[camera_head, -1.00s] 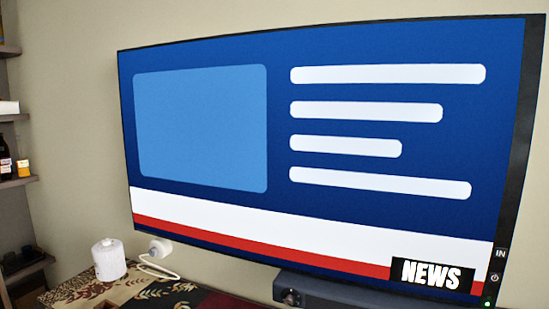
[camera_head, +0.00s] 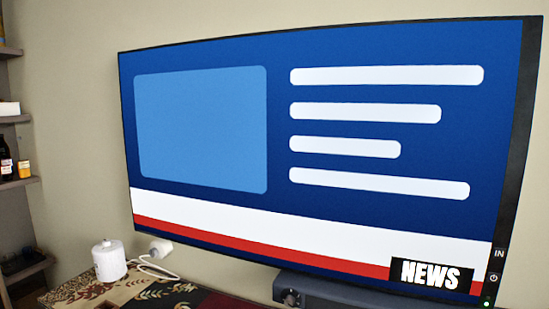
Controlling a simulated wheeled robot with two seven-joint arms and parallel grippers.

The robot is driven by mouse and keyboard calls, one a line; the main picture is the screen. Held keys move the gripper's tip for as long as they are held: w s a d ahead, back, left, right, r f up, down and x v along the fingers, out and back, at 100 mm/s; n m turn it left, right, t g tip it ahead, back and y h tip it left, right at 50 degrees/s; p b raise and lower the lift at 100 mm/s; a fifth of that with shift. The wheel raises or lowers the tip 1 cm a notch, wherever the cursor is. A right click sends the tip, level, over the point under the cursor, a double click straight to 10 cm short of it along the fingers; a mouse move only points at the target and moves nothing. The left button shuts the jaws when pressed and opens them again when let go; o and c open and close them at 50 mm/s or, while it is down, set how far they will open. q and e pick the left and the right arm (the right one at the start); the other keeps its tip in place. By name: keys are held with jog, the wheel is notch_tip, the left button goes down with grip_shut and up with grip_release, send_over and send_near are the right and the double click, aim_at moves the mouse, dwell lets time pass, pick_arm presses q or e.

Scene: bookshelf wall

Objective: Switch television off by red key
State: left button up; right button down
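The television (camera_head: 400,225) hangs on the wall and fills most of the head view. Its screen is lit with a blue news picture and a "NEWS" label at lower right. On its right bezel, near the bottom, are a key marked "IN" (camera_head: 499,254) and below it a key with a power symbol (camera_head: 493,278). A small green light (camera_head: 487,302) shows under them at the picture's bottom edge. No key looks clearly red at this size. Neither of my grippers shows in this view.
A dark soundbar (camera_head: 340,291) sits below the television. A white cylinder (camera_head: 109,261) and a white plug with a cable (camera_head: 159,248) are at lower left, by a patterned cloth (camera_head: 150,294). Wooden shelves (camera_head: 20,183) with bottles stand at the left edge.

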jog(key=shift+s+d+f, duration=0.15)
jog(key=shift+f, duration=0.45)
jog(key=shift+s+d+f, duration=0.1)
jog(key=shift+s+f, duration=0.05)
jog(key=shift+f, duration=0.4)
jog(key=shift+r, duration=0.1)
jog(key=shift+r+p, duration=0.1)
jog(key=shift+p, duration=0.2)
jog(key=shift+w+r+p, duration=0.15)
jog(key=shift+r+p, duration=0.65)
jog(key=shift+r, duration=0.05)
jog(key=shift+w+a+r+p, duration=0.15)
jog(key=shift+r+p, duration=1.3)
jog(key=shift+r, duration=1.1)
